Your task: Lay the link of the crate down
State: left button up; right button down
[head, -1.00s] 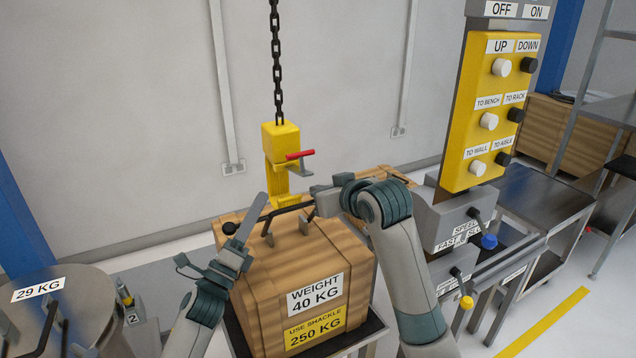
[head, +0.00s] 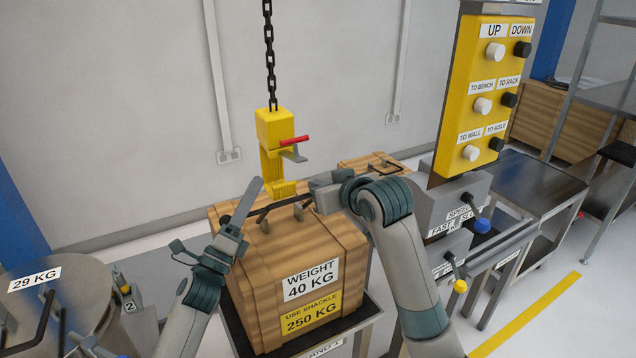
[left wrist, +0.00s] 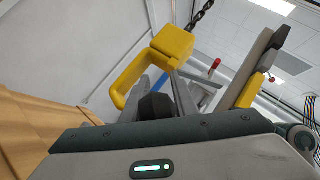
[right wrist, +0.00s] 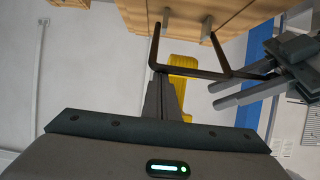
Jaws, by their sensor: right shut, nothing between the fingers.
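The wooden crate (head: 330,245) stands on a small stand, marked 40 KG and "use shackle". Its black link (head: 285,205) stands raised above the lid at two grey lugs; in the right wrist view the link (right wrist: 192,72) shows as a bent bar. The yellow hook (head: 275,150) hangs on a chain just behind the link; I cannot tell whether they touch. My left gripper (head: 246,205) is at the link's left end, fingers apart, with a black rounded part (left wrist: 155,105) between or behind them. My right gripper (head: 316,190) is shut and empty, its tips close against the link.
A yellow button panel (head: 485,95) and levers stand to the right. A grey drum (head: 60,300) marked 29 KG is at the left. A smaller crate (head: 375,163) sits behind. Floor at the lower right is clear.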

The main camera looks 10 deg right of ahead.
pick_arm(q)
jog(key=shift+a, duration=0.1)
pick_arm(e)
jog(key=shift+f, duration=0.35)
pick_arm(q)
jog(key=v, duration=1.2)
pick_arm(e)
jog(key=shift+w+r, duration=0.15)
jog(key=shift+r, duration=0.1)
